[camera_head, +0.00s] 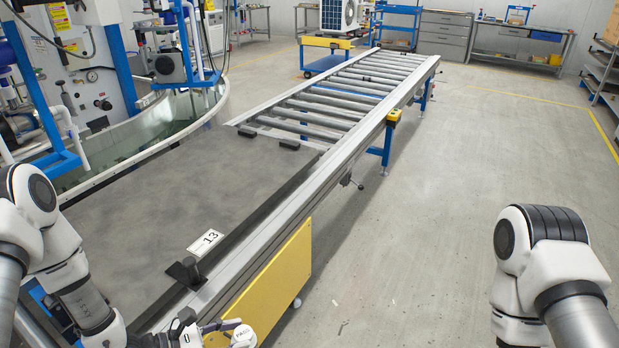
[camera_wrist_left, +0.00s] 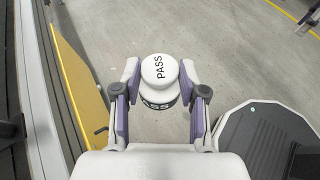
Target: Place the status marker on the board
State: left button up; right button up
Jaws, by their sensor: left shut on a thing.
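The status marker (camera_wrist_left: 160,70) is a white, round, cap-like piece lettered PASS on its top and side. My left gripper (camera_wrist_left: 160,82) is shut on it, with one finger on each side. In the head view the marker (camera_head: 243,337) shows at the bottom edge, held by my left gripper (camera_head: 226,330) just outside the yellow side panel of the line. A large flat dark grey board (camera_head: 190,180) lies at the near end of the roller line, up and left of the gripper, with a white label 13 (camera_head: 206,242) near its right edge. My right gripper is out of view.
The roller conveyor (camera_head: 350,90) runs away behind the board, with a metal rail along its right side. The yellow panel (camera_head: 270,285) is beside my left gripper. Open floor (camera_head: 440,190) lies to the right.

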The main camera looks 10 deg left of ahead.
aim_at(192, 193)
jog(key=i+l+z, duration=0.3)
jog(key=i, duration=0.35)
jog(key=i+z, duration=0.3)
jog(key=i, duration=0.35)
jog(key=i+j+u, duration=0.15)
jog(key=u, duration=0.3)
jog(key=i+u, duration=0.65)
jog(key=u, duration=0.2)
jog(key=i+l+u, duration=0.15)
jog(key=i+u, duration=0.15)
jog(key=u, duration=0.15)
jog(key=i+u, duration=0.2)
